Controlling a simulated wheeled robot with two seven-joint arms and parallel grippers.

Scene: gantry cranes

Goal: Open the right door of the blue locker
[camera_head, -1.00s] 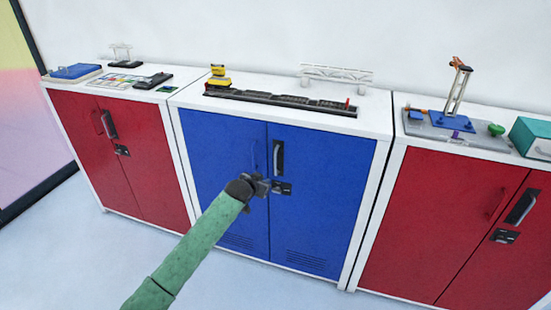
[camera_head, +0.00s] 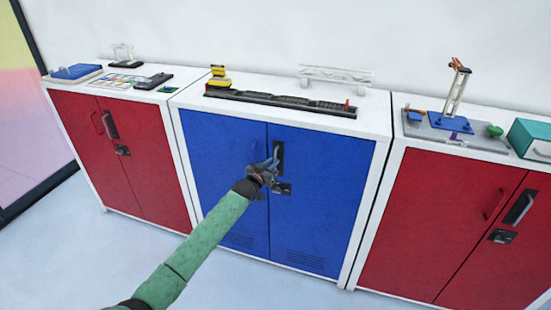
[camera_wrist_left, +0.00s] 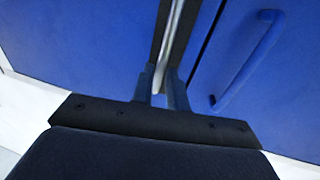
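The blue locker (camera_head: 200,150) stands in the middle of the head view, and its right door (camera_head: 325,190) looks closed. That door has a black handle plate with a silver bar handle (camera_head: 277,152) and a dark lock (camera_head: 283,188) below it. My left gripper (camera_head: 272,165) is at the lower part of this handle. In the left wrist view, the silver bar (camera_wrist_left: 172,45) runs between the two narrow-set fingers (camera_wrist_left: 161,88), which look closed on it. A blue handle (camera_wrist_left: 245,65) on a blue door shows to the right. My right gripper is not in view.
Red lockers stand left (camera_head: 150,165) and right (camera_head: 430,220) of the blue one. On the blue locker's top lie a black track (camera_head: 280,101), a yellow model (camera_head: 218,80) and a white truss (camera_head: 335,75). The pale floor in front is free.

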